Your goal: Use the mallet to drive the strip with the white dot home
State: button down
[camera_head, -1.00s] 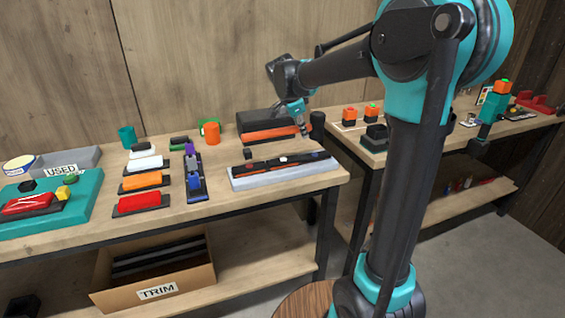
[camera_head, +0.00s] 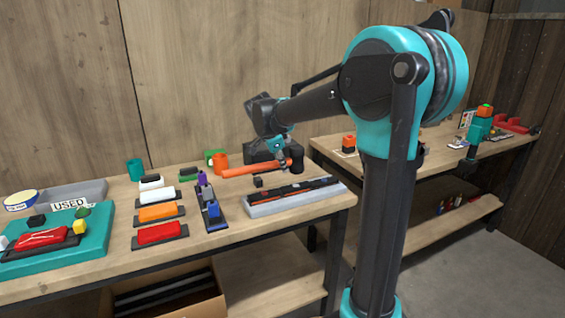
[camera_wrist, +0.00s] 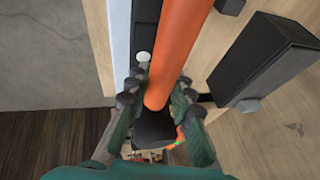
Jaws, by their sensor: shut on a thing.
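My gripper (camera_head: 282,158) is shut on the orange handle of the mallet (camera_head: 250,169), close to its black head (camera_head: 297,159). The mallet is raised above the bench, handle pointing left. In the wrist view the handle (camera_wrist: 180,45) runs up between my fingers (camera_wrist: 155,100), with the black head (camera_wrist: 155,127) below. A pale grey fixture (camera_head: 290,206) lies in front of the mallet and holds dark strips (camera_head: 300,189). A white dot (camera_wrist: 143,57) shows on a dark strip in the wrist view, left of the handle. How far that strip stands out is unclear.
A dark block-shaped stand (camera_head: 258,153) is behind the mallet. A small black block (camera_head: 258,182) sits behind the fixture. Coloured blocks (camera_head: 158,212) and a teal tray (camera_head: 85,250) fill the left. A second bench (camera_head: 425,160) stands to the right.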

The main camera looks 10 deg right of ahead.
send_over(285, 187)
jog(key=s+a, duration=0.1)
jog(key=shift+s+a+f, duration=0.1)
jog(key=shift+f, duration=1.1)
jog(key=shift+s+a+f, duration=0.1)
jog(key=shift+f, duration=1.1)
jog(key=shift+f, duration=0.2)
jog(key=shift+f, duration=0.35)
jog(key=shift+f, duration=0.4)
jog(key=shift+r, duration=3.55)
